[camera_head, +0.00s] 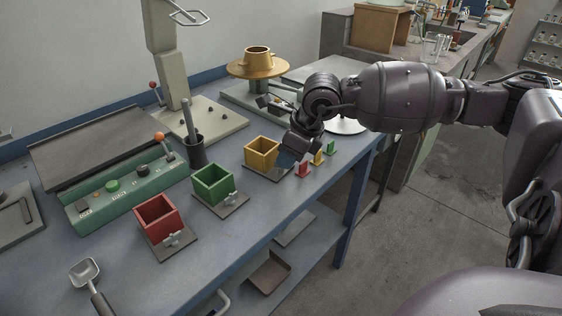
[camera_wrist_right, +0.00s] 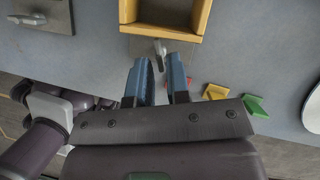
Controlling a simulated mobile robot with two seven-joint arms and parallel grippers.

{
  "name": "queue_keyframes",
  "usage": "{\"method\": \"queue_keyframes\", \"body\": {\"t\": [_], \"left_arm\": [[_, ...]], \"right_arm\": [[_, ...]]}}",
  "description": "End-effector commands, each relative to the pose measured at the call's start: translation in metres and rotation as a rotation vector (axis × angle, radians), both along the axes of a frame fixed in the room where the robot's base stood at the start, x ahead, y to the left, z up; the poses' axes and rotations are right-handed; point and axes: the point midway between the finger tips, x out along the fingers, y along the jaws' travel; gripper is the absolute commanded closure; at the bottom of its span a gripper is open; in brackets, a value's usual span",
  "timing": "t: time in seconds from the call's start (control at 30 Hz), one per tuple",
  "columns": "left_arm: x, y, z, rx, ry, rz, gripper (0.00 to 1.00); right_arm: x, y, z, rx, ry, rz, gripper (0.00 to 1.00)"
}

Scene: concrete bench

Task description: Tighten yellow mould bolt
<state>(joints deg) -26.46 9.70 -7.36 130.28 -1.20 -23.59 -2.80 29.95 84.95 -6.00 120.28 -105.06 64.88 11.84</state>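The yellow mould (camera_head: 262,152) is an open square box on a grey base plate, on the blue-grey bench. Its near wall fills the top of the right wrist view (camera_wrist_right: 172,33). Its grey bolt (camera_wrist_right: 159,47) sticks out below that wall in the wrist view; in the head view my gripper hides it. My right gripper (camera_head: 286,157) is just right of the mould, pointing down. Contact with the bolt is not visible.
A green mould (camera_head: 213,184) and red mould (camera_head: 158,220) stand to the left, each with a bolt. Small red (camera_head: 303,169), yellow (camera_head: 318,158) and green (camera_head: 331,147) pieces lie right of my gripper, near the bench edge. A dark holder (camera_head: 196,152) stands behind.

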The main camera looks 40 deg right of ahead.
Motion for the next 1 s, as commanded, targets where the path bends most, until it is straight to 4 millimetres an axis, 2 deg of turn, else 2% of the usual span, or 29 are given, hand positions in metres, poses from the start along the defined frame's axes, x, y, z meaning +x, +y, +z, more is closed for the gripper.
{"method": "queue_keyframes", "body": {"t": [0.1,0.47,0.57,0.6,1.0], "left_arm": [[0.0047,-0.0016,0.0011,0.004,-0.012,-0.009,0.57],[0.0046,-0.0014,0.0034,0.007,-0.017,-0.012,0.57],[0.0035,-0.0011,0.0025,0.008,-0.014,-0.012,0.57],[0.0033,-0.0010,0.0022,0.008,-0.013,-0.012,0.57],[0.0032,-0.0007,0.0024,0.006,-0.012,-0.010,0.57]], "right_arm": [[0.0029,0.0016,-0.0090,0.000,0.001,0.000,0.83],[0.0041,0.0021,-0.0093,0.000,-0.002,0.000,0.83],[0.0040,0.0021,-0.0094,0.000,-0.002,0.000,0.99],[0.0040,0.0021,-0.0094,0.000,-0.002,0.000,1.00],[0.0034,0.0028,-0.0092,0.001,-0.001,-0.045,1.00]]}}
